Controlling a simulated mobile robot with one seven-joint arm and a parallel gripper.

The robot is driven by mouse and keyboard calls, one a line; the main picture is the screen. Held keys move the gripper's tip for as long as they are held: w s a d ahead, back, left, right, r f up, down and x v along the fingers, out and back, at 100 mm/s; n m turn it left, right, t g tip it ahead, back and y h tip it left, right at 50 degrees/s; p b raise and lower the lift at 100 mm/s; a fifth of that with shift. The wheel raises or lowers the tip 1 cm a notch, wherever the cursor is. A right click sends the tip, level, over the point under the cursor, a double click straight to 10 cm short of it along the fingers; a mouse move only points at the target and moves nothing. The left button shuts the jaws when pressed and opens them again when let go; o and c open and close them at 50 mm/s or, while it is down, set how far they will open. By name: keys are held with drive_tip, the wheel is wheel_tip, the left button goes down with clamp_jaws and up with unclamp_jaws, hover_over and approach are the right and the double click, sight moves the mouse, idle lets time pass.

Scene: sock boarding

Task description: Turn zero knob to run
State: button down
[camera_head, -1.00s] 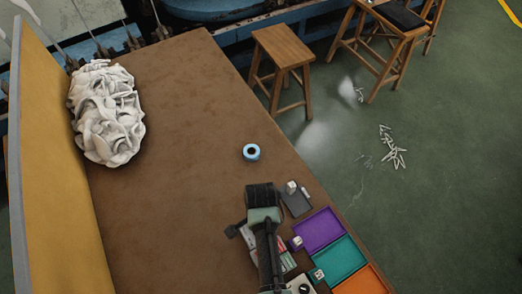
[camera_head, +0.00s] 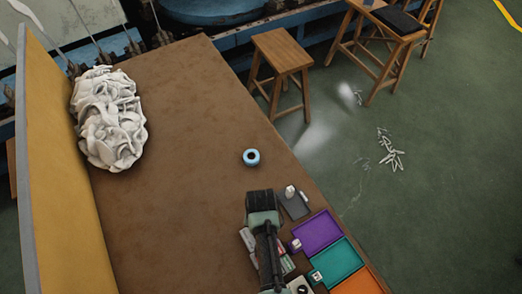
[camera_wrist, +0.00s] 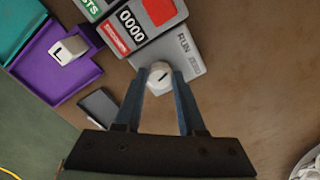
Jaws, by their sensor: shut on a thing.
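In the wrist view, the white round knob (camera_wrist: 160,78) with a dark pointer line stands on a grey plate (camera_wrist: 185,62) marked RUN and a second word that looks like ZERO. The pointer line lies slanted, not clearly lined up with either word. The blue fingers of my gripper (camera_wrist: 160,84) are shut on the knob, one on each side. In the head view, my gripper (camera_head: 262,205) is over the plate near the table's right edge and hides the knob. A pale edge of the plate (camera_head: 247,239) shows beside it.
A counter box (camera_wrist: 128,25) reading 0000 with a red button adjoins the plate. A purple tray (camera_head: 333,228), teal tray (camera_head: 354,258) and dark block (camera_head: 296,208) lie nearby.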

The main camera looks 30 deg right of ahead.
drive_tip(key=n, duration=0.5)
drive_tip(key=shift+n+p, duration=0.3)
drive_tip(key=shift+n, duration=0.4)
drive_tip(key=c, duration=0.5)
unclamp_jaws()
wheel_tip(320, 180, up, 13)
idle(0.7)
